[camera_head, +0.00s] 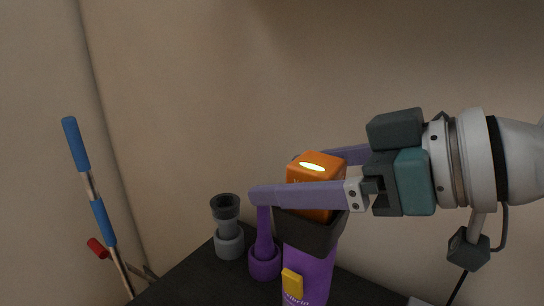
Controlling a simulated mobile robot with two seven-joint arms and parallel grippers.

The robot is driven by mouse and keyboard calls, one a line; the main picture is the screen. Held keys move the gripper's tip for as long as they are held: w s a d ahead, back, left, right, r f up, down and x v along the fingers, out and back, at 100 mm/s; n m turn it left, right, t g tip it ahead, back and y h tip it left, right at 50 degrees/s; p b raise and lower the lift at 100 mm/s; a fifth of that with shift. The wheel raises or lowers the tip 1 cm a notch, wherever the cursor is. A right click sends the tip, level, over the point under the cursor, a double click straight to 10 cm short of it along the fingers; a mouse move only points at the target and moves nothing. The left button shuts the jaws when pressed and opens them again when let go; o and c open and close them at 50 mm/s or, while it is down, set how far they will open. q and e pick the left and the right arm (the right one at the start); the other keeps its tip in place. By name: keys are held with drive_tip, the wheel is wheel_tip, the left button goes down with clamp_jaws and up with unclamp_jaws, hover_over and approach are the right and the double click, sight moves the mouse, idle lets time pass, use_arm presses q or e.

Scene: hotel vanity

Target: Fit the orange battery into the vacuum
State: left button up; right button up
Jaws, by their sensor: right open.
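The orange battery (315,166) stands upright, its lower end inside or behind the dark collar (306,236) at the top of the purple vacuum (311,268). How deep it sits cannot be seen. A bright strip glows on its top. My right gripper (275,177) comes in from the right and is open. Its lilac fingers lie on either side of the battery, the near one crossing in front of it and the far one partly hidden behind it. Whether the fingers touch it cannot be told. My left gripper is not in view.
On the dark surface (188,284), a purple nozzle (264,262) and a grey nozzle (229,240) stand left of the vacuum. A blue-gripped pole (76,145) leans at the far left, with a red-ended piece (96,248) beside it. The wall rises close behind.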

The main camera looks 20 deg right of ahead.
sight(340, 175)
drive_tip(key=v, duration=0.8)
drive_tip(key=shift+s, duration=0.1)
drive_tip(key=s+d+f+m+g+h+p, duration=0.1)
drive_tip(key=s+f+m+g+h, duration=0.4)
drive_tip(key=s+f, duration=0.8)
wheel_tip(340, 175, down, 3)
drive_tip(key=g+h, duration=0.2)
drive_tip(key=h, duration=0.1)
drive_tip(key=shift+s+d+r+m, duration=0.2)
drive_tip(key=shift+s+d+m, duration=0.1)
drive_tip(key=shift+s+d, duration=0.1)
drive_tip(key=shift+s, duration=0.1)
